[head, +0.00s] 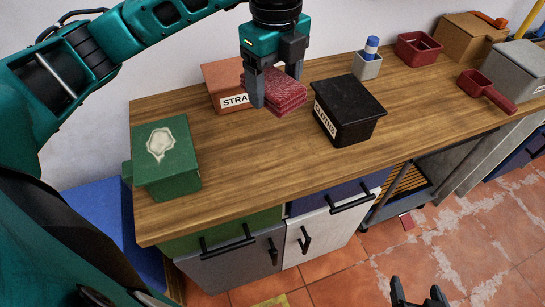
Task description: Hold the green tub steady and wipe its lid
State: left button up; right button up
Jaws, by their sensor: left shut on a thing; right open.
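The green tub (182,184) stands at the left end of the wooden counter. Its closed lid has a pale, dried-looking smear (160,144) near the middle. My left gripper (276,87) is shut on a dark red folded cloth (288,97), to the right of the tub and apart from it. The cloth partly hides a brown box behind it. My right gripper (417,288) is open and empty at the bottom edge, in front of the counter and far from the tub; only its fingertips show.
The brown box (220,77) and a black labelled tub (347,108) flank the cloth. A grey holder (367,68), red bin (418,48), red scoop (477,83), cardboard box (465,40) and grey box (513,72) stand further right. Bare counter (240,155) lies right of the green tub.

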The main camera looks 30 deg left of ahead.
pick_arm(q)
jog(key=m, duration=0.1)
jog(key=r+m, duration=0.1)
jog(key=m, duration=0.1)
jog(key=shift+m, duration=0.3)
jog(key=shift+f, duration=0.1)
jog(key=b, duration=0.2)
send_over(274, 161)
notch_tip(274, 161, down, 14)
jog(key=shift+s+f, duration=0.1)
jog(key=shift+f, duration=0.1)
notch_tip(274, 161, down, 4)
jog(key=shift+f, duration=0.55)
jog(key=shift+f, duration=0.15)
jog(key=o, duration=1.1)
